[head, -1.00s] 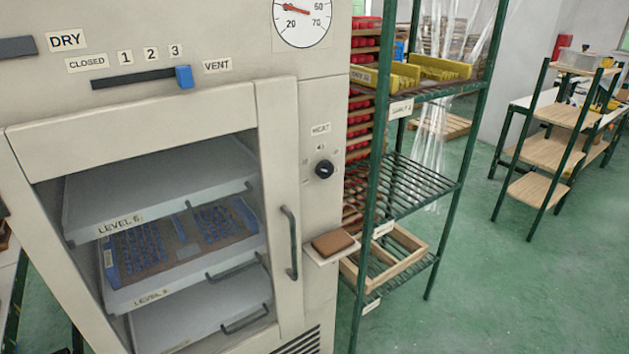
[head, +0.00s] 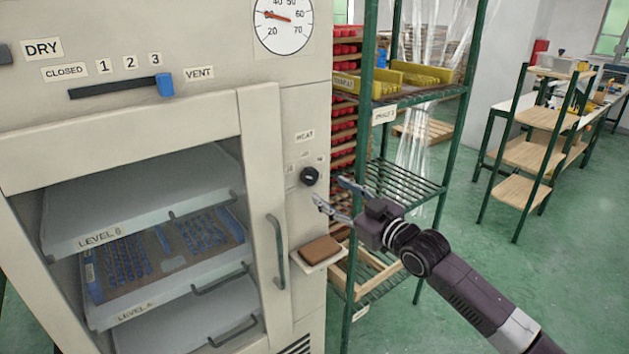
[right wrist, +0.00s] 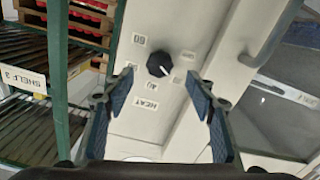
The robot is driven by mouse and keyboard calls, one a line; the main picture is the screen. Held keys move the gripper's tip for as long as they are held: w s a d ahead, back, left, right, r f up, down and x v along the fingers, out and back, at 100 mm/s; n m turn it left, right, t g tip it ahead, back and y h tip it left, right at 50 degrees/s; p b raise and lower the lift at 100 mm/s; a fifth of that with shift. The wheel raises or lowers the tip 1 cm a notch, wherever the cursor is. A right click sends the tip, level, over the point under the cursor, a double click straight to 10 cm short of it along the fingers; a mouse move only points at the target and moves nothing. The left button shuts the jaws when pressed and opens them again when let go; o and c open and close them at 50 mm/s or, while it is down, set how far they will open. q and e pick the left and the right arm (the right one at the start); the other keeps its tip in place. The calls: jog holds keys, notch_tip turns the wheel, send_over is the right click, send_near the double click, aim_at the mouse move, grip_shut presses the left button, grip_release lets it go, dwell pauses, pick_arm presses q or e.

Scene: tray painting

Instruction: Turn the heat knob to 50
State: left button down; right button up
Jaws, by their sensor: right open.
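The heat knob (head: 309,176) is a small black round knob on the cabinet's right-hand panel, under a HEAT label (head: 305,135). In the right wrist view the knob (right wrist: 159,64) shows a white pointer mark, with small number labels around it that are hard to read. My right gripper (head: 330,194) is open and empty, just right of the knob and apart from it. In the right wrist view its two fingers (right wrist: 165,94) stand either side of the knob's line, with the knob beyond the tips. My left gripper is not in view.
A small ledge with a brown pad (head: 320,250) juts out below the knob. The door handle (head: 276,252) is left of it. A green shelf rack (head: 372,120) stands close on the right. A round dial gauge (head: 283,24) is above.

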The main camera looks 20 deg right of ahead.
aim_at(313, 178)
jog(key=shift+p+x, duration=0.7)
jog(key=shift+x, duration=3.25)
jog(key=shift+c, duration=0.5)
jog(key=c, duration=1.1)
